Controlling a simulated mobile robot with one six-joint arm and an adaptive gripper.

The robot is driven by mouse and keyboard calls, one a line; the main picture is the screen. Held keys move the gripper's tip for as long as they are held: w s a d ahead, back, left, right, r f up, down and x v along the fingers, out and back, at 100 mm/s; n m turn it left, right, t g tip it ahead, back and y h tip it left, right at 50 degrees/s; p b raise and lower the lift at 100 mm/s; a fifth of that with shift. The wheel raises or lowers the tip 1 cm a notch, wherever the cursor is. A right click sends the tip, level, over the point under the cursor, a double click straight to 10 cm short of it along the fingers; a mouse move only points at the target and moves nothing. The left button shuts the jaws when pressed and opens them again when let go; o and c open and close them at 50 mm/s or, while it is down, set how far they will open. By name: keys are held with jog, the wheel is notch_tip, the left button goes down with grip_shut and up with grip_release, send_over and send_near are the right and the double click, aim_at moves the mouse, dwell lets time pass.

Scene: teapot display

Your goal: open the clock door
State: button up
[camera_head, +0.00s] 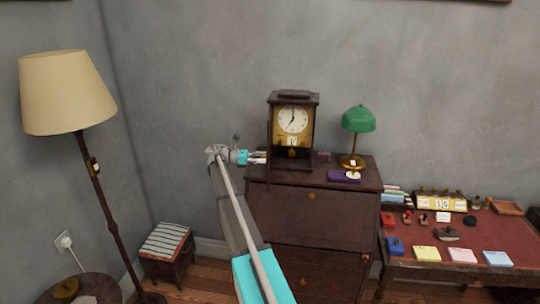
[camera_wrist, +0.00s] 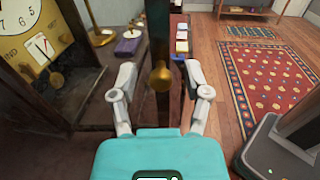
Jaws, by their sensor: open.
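The dark wooden clock (camera_head: 293,96) stands upright on the cabinet, with its white dial and a brass pendulum showing. A dark upright strip of the clock door (camera_wrist: 160,35) with a round brass knob (camera_wrist: 160,77) stands out in front of the case, so the door appears swung partly open. My gripper (camera_head: 263,158) is at the clock's lower left. In the wrist view its open fingers (camera_wrist: 161,88) are on either side of the knob; contact cannot be told.
The cabinet (camera_head: 310,200) bears a green lamp (camera_head: 358,120) and a purple box (camera_head: 343,176) to the clock's right. A desk (camera_head: 430,245) with coloured pads is farther right. A floor lamp (camera_head: 68,92) stands left. A red rug (camera_wrist: 265,85) lies on open floor.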

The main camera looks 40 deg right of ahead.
jog(key=shift+a, duration=0.1)
jog(key=v, duration=0.7)
dwell(0.4)
jog(key=shift+w+a, duration=0.1)
